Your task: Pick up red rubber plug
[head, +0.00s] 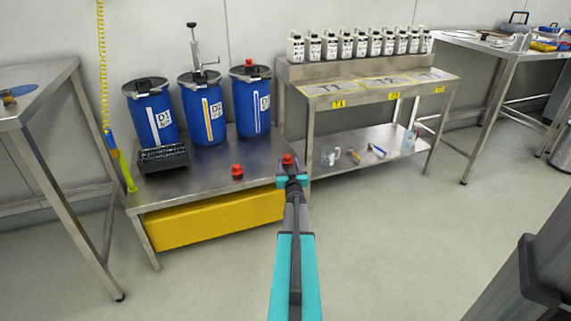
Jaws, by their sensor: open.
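One red plug (237,171) stands on the low steel table (205,185), close to its front edge. A second red plug (288,160) shows just beyond the end of my arm, at the table's right edge, with its lower part hidden by my gripper. My gripper (291,173) is open, reaching out over the table's front right corner. I cannot tell whether the second plug is between the fingers or behind them. A third red piece (249,63) sits on the lid of the right blue drum.
Blue drums (245,108) stand at the back of the low table, the middle one with a hand pump (197,50). A black crate (163,158) is at its left. A yellow bin (210,220) is underneath. A bench with several white bottles (330,46) stands right. Floor in front is clear.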

